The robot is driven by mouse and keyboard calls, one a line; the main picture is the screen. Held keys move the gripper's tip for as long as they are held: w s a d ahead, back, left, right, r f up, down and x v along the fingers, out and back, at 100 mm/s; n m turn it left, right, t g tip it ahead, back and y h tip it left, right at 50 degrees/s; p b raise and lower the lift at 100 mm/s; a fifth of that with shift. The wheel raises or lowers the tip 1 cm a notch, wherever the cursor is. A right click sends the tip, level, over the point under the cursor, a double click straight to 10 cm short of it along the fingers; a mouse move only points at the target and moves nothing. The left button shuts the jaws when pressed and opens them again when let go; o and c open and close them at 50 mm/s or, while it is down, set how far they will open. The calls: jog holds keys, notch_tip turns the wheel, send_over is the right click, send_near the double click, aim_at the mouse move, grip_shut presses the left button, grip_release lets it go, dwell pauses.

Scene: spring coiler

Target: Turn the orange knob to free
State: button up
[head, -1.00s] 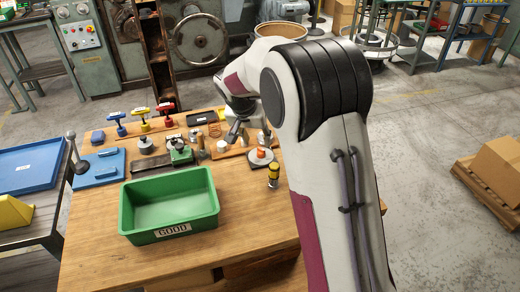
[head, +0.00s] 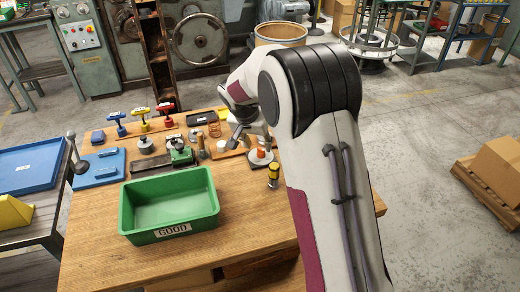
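The orange knob (head: 261,153) is small and stands on a round pale base (head: 260,160) at the right of the wooden bench, behind a yellow and black cylinder (head: 273,175). My gripper (head: 245,142) is above the bench, just to the left of and behind the knob, pointing down. It looks apart from the knob, though the gap is hard to judge. Its fingers seem spread, with one finger to the left and one toward the knob. Nothing is seen between them. Which way the knob's marking points is too small to tell.
A green bin (head: 170,205) marked GOOD stands on the bench front. Left of the knob are a green-topped fixture (head: 181,155), metal parts and T-handled tools (head: 142,118). A blue plate (head: 98,167) lies at the left. The bench's front right (head: 250,215) is clear.

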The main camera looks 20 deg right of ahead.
aim_at(260, 150)
jog(key=shift+x, duration=2.35)
grip_shut()
